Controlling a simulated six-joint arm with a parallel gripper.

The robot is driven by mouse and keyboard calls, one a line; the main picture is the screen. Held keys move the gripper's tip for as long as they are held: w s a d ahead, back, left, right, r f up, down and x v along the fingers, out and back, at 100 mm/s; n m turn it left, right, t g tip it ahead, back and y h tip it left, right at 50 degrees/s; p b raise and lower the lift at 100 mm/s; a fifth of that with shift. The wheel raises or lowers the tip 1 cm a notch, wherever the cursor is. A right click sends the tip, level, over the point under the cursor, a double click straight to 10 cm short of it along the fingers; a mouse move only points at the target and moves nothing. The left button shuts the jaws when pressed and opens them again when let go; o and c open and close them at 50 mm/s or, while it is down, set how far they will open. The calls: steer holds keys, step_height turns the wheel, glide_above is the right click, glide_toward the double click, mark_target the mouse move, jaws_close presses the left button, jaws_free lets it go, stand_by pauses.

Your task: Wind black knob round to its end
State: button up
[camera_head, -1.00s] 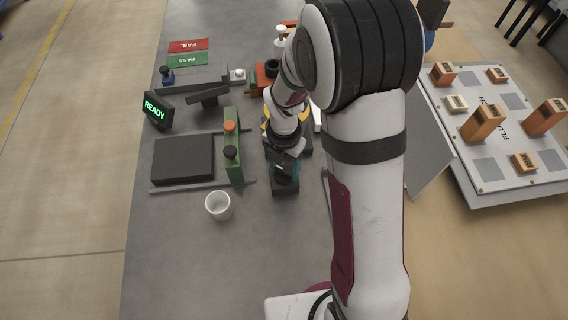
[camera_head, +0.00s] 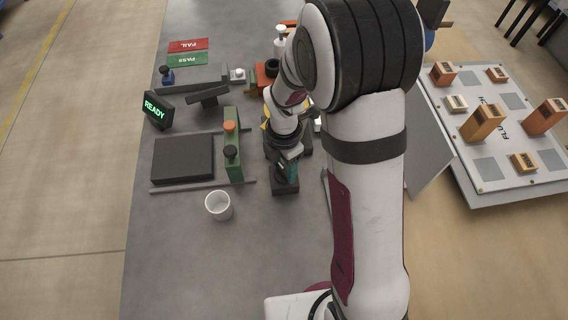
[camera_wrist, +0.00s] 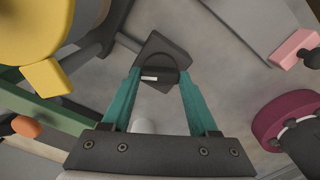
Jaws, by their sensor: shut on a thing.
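In the wrist view the black knob (camera_wrist: 158,80), with a short white mark on its face, sits between the tips of my two teal fingers. My gripper (camera_wrist: 160,72) is shut on it, one finger on each side. The knob is on a dark grey base block (camera_wrist: 152,50). In the head view my gripper (camera_head: 288,168) points down at the dark block (camera_head: 285,187); the knob itself is hidden there by the gripper.
A green bracket (camera_head: 232,168) with an orange knob and a black knob stands to the left, beside a dark flat plate (camera_head: 183,160). A white cup (camera_head: 218,206) stands in front of it. A small screen (camera_head: 157,109) reads READY. The table's front left is clear.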

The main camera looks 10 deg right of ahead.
steer(key=m, duration=1.2)
steer(key=shift+m, duration=0.4)
steer(key=m, duration=1.1)
steer(key=shift+m, duration=0.4)
steer(key=m, duration=1.1)
steer(key=shift+m, duration=0.4)
steer(key=m, duration=1)
steer(key=shift+m, duration=0.4)
